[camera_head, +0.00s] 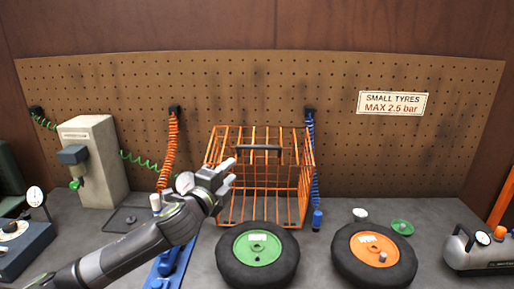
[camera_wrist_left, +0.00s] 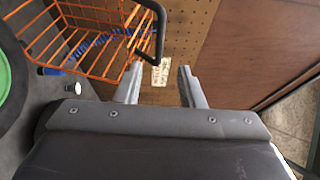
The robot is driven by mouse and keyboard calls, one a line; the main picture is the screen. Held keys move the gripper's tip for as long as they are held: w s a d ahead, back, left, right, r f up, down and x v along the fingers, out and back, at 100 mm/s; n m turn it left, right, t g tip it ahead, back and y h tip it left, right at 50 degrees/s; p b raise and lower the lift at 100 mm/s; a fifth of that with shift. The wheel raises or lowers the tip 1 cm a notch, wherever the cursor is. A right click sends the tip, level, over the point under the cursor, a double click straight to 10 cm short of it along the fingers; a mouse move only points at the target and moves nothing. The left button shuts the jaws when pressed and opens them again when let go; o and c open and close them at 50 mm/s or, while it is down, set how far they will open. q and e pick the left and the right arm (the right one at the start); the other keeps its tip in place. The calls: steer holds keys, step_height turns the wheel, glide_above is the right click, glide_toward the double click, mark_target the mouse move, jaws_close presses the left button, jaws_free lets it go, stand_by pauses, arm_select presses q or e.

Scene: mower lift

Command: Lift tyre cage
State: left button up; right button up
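The orange wire tyre cage (camera_head: 282,205) stands on the grey bench against the pegboard. A dark handle (camera_head: 258,148) runs across its upper front. My left gripper (camera_head: 232,171) is open and empty in front of the cage's left part, below and left of the handle. In the left wrist view the open fingers (camera_wrist_left: 157,86) have nothing between them; the cage (camera_wrist_left: 72,42) and its dark handle (camera_wrist_left: 160,30) are at the upper left. The left gripper hides part of the cage's left side. My right gripper is not in view.
A beige machine (camera_head: 93,160) is at left, and a blue tool (camera_head: 170,268) lies beneath my arm. A small compressor tank (camera_head: 480,248) is at right. Coiled hoses hang on the pegboard.

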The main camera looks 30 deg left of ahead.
mark_target(253, 148)
arm_select(q)
steer(key=w+p, duration=0.1)
steer(key=w, duration=0.4)
steer(key=w+a+p, duration=0.1)
steer(key=w+p, duration=0.1)
steer(key=w, duration=0.3)
steer(key=w+a+r+p, duration=0.1)
steer(key=w, duration=0.4)
steer(key=shift+w+a+p, duration=0.1)
steer(key=shift+a+p, duration=0.1)
steer(key=shift+p, duration=0.2)
steer(key=shift+w+a, duration=0.15)
steer(key=shift+w, duration=0.75)
jaws_close()
